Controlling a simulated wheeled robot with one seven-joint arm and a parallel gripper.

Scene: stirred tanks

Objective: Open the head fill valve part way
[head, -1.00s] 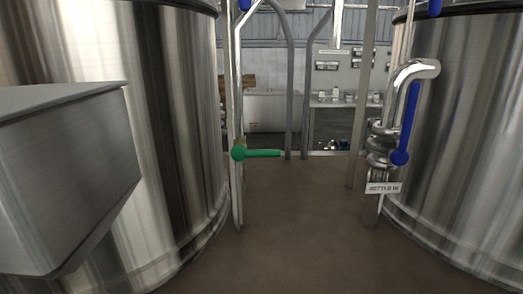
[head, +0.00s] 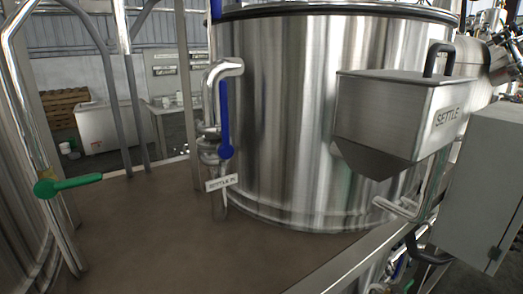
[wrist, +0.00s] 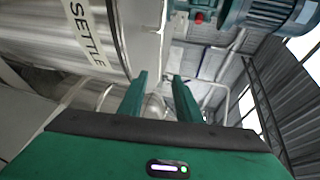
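No valve in view carries a readable "head" label. In the head view a valve with a green lever (head: 68,186) sits on a pipe at the left, its lever lying about level. A valve with a blue lever (head: 224,120) stands on the pipe in front of the steel tank (head: 290,130); its lever is upright. A tag reading "SETTLE IN" (head: 222,182) hangs just below it. My gripper (wrist: 158,78) shows in the wrist view with its green fingers apart and nothing between them. It touches no valve that I can see.
A steel hopper marked "SETTLE" (head: 400,112) sticks out from the tank's right side. A grey box (head: 485,185) stands at the right edge. The brown floor (head: 145,220) between the tanks is clear. In the wrist view a teal motor (wrist: 268,14) is overhead.

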